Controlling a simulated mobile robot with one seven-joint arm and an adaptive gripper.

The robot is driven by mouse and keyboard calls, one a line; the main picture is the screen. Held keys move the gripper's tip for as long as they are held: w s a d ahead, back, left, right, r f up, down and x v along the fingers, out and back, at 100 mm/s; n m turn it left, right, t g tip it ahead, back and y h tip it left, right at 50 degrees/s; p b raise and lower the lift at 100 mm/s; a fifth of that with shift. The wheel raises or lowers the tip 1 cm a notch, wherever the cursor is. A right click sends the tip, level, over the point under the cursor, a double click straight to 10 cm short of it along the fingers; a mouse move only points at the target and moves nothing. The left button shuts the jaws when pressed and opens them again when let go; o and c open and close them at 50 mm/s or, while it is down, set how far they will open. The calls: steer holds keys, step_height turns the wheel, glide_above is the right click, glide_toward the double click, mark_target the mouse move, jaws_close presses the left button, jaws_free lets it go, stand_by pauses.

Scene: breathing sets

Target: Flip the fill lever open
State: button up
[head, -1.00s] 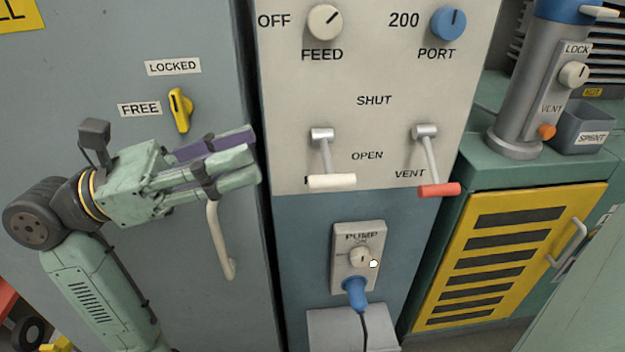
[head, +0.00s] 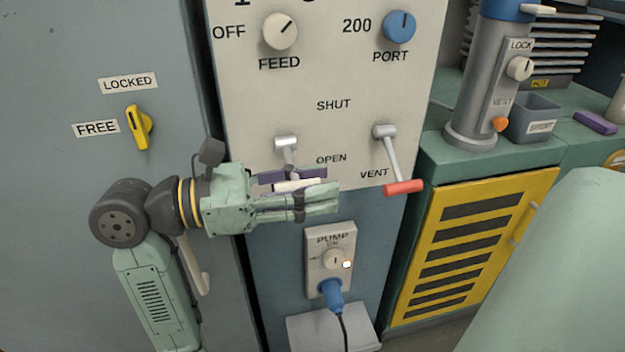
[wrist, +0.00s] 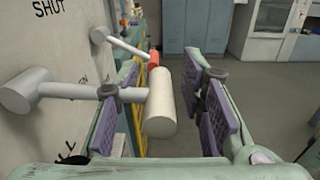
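The fill lever has a grey pivot (head: 286,143) and a white cylindrical handle (head: 297,185). It points down, toward the OPEN side of the panel, and its name label is hidden behind my gripper. My gripper (head: 328,192) is open around the handle. In the wrist view, the white handle (wrist: 160,103) lies between the two purple-padded fingers. The left finger is close by the grey rod, and a gap shows between the handle and the right finger. I cannot tell whether the left finger touches.
The vent lever with its red handle (head: 403,187) hangs close on the right, also pointing down. The pump switch (head: 332,260) and its blue plug (head: 331,294) are below my gripper. A yellow latch (head: 139,127) and a cabinet handle (head: 196,268) are on the left.

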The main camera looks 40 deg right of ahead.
steer(key=shift+c, duration=0.3)
jaws_close()
stand_by(0.3)
stand_by(0.4)
